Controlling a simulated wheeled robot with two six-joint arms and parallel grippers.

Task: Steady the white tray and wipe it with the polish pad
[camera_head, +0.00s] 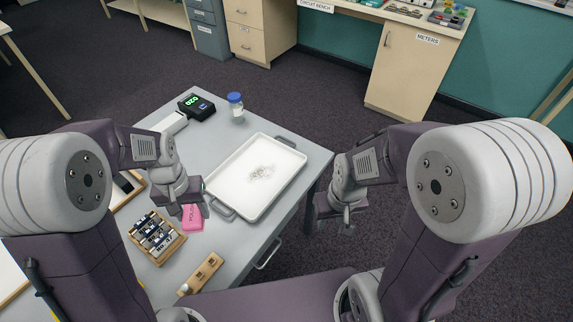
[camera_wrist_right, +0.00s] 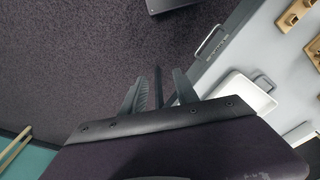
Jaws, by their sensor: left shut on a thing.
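The white tray (camera_head: 226,180) lies on the grey table, with a handle at each end and a dark grey smudge (camera_head: 262,172) on its floor. Part of it also shows in the right wrist view (camera_wrist_right: 240,92). The pink polish pad (camera_head: 193,220) is beside the tray's near-left end. My left gripper (camera_head: 190,211) is directly over the pad, shut on it, and partly hides it. My right gripper (camera_head: 346,222) is off the table's right edge, apart from the tray. Its fingers (camera_wrist_right: 157,92) stand apart and empty in the right wrist view.
A blue-capped jar (camera_head: 236,107) and a black device with a green display (camera_head: 196,106) stand beyond the tray. A handle (camera_head: 268,254) juts from the table's side.

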